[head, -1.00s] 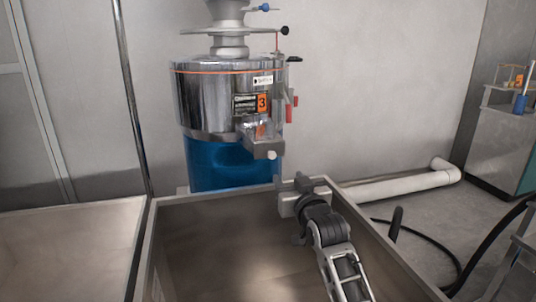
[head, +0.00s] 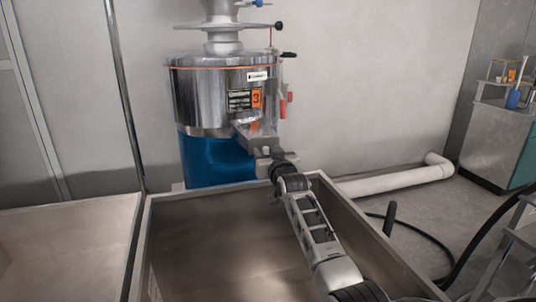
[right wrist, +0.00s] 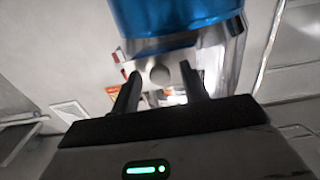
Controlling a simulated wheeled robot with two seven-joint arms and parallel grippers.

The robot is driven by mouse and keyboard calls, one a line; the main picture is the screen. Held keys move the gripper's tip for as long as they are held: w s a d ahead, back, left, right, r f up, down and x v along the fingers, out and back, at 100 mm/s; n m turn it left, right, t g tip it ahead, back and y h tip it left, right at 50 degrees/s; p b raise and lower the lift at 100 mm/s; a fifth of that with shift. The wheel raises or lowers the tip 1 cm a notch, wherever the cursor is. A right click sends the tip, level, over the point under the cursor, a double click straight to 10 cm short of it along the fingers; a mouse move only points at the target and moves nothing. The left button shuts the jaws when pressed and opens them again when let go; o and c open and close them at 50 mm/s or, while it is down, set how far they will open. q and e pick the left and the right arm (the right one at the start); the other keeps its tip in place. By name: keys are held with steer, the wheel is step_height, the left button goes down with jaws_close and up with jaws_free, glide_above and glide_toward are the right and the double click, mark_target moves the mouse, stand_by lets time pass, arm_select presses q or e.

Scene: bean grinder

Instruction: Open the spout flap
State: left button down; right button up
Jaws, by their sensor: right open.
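The grinder (head: 203,95) is a shiny steel drum with an orange band and a blue base (head: 212,162), at the upper left of centre in the head view. Its spout (head: 258,131) juts from the front, with a pale round knob (head: 266,150) on the flap end. My right gripper (head: 265,158) is open at the spout's end. In the wrist view its dark fingers (right wrist: 162,84) stand either side of the knob, with visible gaps. Contact cannot be told. My left gripper is out of view.
A wide metal bin (head: 145,240) stands below the spout, under my right arm. Another tray (head: 65,235) lies to the left. A white pipe (head: 395,181) runs along the wall, and a black hose (head: 425,245) lies at right.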

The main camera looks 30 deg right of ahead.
mark_target(267, 147)
jaws_close()
steer(key=r+g+p, duration=0.1)
steer(key=p, duration=0.2)
steer(key=shift+s+r, duration=0.1)
steer(key=shift+s+r+p, duration=0.1)
steer(key=shift+r+p, duration=0.05)
steer(key=shift+p, duration=0.7)
steer(key=shift+r+g+p, duration=0.1)
steer(key=shift+g+p, duration=0.45)
steer(key=shift+g, duration=0.05)
steer(key=shift+s+a+g+y+p, duration=0.1)
steer(key=shift+s+g+y+p, duration=0.15)
steer(key=shift+g, duration=0.35)
steer(key=shift+r+g+y, duration=0.35)
steer(key=shift+r+g, duration=0.05)
steer(key=shift+g, duration=0.6)
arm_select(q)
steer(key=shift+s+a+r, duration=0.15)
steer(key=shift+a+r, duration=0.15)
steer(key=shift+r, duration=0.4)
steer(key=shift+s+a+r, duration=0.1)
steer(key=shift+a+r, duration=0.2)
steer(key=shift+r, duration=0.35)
arm_select(e)
steer(key=shift+s+r+g, duration=0.1)
steer(key=shift+r+g, duration=0.1)
steer(key=shift+g, duration=0.5)
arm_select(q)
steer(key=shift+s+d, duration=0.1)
